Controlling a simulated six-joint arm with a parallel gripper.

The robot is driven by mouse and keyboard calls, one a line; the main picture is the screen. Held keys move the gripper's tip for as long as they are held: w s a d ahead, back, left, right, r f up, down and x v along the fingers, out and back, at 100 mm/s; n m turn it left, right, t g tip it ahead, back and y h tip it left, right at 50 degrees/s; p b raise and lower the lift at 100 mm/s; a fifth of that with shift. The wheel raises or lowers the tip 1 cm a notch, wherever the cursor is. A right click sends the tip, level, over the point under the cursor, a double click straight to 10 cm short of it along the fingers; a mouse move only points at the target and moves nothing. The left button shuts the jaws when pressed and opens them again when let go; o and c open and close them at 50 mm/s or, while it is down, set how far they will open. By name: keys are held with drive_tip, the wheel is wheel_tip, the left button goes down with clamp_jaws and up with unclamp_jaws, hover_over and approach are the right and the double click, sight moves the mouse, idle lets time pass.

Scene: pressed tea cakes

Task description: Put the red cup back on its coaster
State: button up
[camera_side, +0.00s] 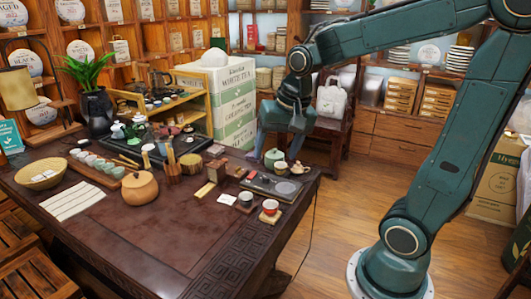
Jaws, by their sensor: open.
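A small red cup (270,207) with a pale inside stands upright near the right front part of the dark carved table. It appears to sit on a small wooden-coloured coaster (270,217); the picture is too small to show exactly how it is seated. My gripper (279,152) hangs above the back right of the table, with its fingers apart and nothing visible between them. It is behind and well above the red cup, not touching it.
A second cup (245,198) stands just left of the red cup. The front tabletop (165,238) is clear.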

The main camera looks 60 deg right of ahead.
drive_tip(key=s+a+r+n+t, duration=0.2)
drive_tip(key=s+a+n, duration=0.4)
drive_tip(key=s+n, duration=0.3)
drive_tip(key=shift+s+r, duration=0.35)
drive_tip(key=shift+s, duration=0.85)
